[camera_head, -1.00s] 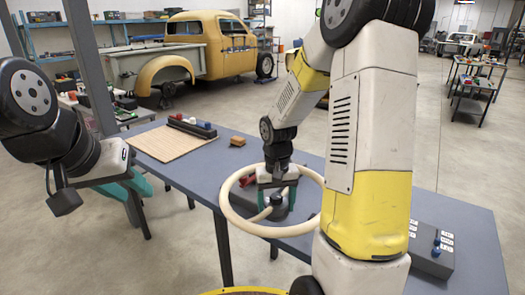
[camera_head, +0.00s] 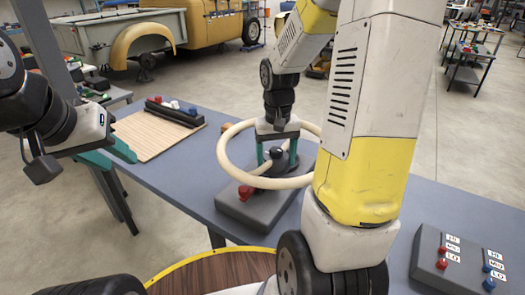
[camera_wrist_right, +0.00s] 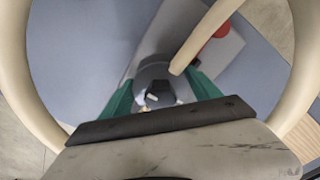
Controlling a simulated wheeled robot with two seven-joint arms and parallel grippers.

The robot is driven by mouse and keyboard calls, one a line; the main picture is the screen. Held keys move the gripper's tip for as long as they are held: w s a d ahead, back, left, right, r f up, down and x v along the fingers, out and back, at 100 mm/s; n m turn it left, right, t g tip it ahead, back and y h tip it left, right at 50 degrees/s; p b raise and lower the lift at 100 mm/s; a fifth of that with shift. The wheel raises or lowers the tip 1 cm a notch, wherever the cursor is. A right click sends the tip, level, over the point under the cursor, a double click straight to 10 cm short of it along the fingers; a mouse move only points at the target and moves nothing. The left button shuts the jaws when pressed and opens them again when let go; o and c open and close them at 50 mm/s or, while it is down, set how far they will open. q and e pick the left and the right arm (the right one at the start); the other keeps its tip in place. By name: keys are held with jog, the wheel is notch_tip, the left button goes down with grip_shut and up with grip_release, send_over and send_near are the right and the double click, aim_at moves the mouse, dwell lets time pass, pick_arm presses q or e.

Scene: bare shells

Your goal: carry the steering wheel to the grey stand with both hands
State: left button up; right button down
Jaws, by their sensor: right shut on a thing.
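The steering wheel (camera_head: 229,134) is a cream ring with a dark hub, seen in the head view above the blue-grey table. My right gripper (camera_head: 278,160) reaches down inside the ring and is shut on the wheel at its hub. In the right wrist view the teal fingers (camera_wrist_right: 160,98) flank the hub, and the ring (camera_wrist_right: 303,55) curves around them. A grey block (camera_head: 258,212) with a red knob lies below the wheel; I cannot tell if it is the grey stand. My left gripper (camera_head: 110,156) is open and empty at the table's left side, apart from the wheel.
A slatted mat (camera_head: 140,136) and a dark rack with coloured knobs (camera_head: 175,112) occupy the table's far left. A grey control box (camera_head: 460,262) with red and blue knobs sits at the near right. The blue-grey tabletop (camera_head: 450,205) is clear behind that box.

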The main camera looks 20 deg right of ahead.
jog(key=w+d, duration=0.2)
jog(key=w, duration=0.1)
jog(key=w+d, duration=0.2)
jog(key=w, duration=0.2)
jog(key=w+d+f, duration=0.1)
jog(key=w+d, duration=0.1)
jog(key=w, duration=0.1)
jog(key=shift+w+d, duration=0.15)
jog(key=shift+w, duration=0.25)
jog(key=shift+f, duration=1.8)
jog(key=shift+f, duration=0.6)
jog(key=shift+c, duration=0.8)
grip_release()
jog(key=shift+s, duration=0.1)
notch_tip(320, 180, up, 13)
notch_tip(320, 180, up, 8)
jog(key=t, duration=0.3)
send_over(274, 147)
jog(key=s+a+t+y, duration=0.1)
jog(key=s+a, duration=0.2)
jog(key=s, duration=0.4)
jog(key=s+a+r+n+t+y, duration=0.1)
jog(key=s+a+t, duration=0.1)
jog(key=s, duration=0.5)
jog(key=shift+a+r, duration=0.15)
jog(key=shift+a, duration=0.5)
